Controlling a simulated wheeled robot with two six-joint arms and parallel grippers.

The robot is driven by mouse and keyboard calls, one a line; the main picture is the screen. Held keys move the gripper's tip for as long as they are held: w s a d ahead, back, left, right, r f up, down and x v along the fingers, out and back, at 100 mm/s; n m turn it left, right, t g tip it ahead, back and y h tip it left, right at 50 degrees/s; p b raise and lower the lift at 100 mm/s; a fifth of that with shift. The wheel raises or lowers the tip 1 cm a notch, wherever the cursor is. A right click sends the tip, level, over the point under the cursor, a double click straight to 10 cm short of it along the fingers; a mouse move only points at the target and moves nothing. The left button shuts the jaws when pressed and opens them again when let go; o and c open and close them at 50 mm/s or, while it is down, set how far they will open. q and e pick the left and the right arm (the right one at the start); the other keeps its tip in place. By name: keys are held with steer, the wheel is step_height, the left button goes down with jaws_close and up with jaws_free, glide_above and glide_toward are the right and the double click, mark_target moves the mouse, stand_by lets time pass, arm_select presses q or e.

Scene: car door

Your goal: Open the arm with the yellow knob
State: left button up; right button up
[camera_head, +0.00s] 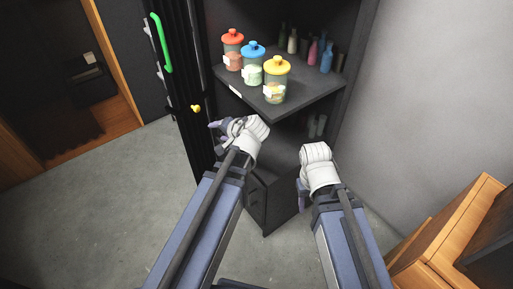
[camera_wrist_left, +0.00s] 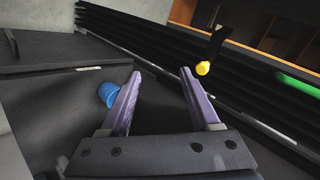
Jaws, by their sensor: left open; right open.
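The yellow knob (camera_head: 196,108) sits on a short dark arm at the edge of the black cabinet door (camera_head: 181,75), left of the shelves. In the left wrist view the yellow knob (camera_wrist_left: 203,68) shows just beyond my right-hand fingertip, with its dark arm (camera_wrist_left: 216,45) rising behind it. My left gripper (camera_head: 214,125) is open and empty, a little below and right of the knob; its two purple fingers (camera_wrist_left: 159,72) show apart in the wrist view. My right gripper (camera_head: 302,190) is low in front of the cabinet, mostly hidden by its wrist.
A green handle (camera_head: 161,43) is on the door above the knob. Jars with red, blue and yellow lids (camera_head: 276,66) stand on the shelf (camera_head: 305,98), with several bottles behind. A wooden cabinet (camera_head: 450,240) stands at lower right. Floor at left is clear.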

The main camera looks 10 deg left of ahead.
arm_select(q)
steer(key=s+d+r+g+h+p, duration=0.3)
steer(key=s+d+p, duration=0.6)
steer(key=d, duration=0.6)
steer(key=shift+s+g+h, duration=0.7)
steer(key=shift+s+h, duration=0.15)
steer(key=shift+h, duration=0.45)
arm_select(e)
step_height(320, 180, up, 10)
steer(key=shift+r, duration=0.2)
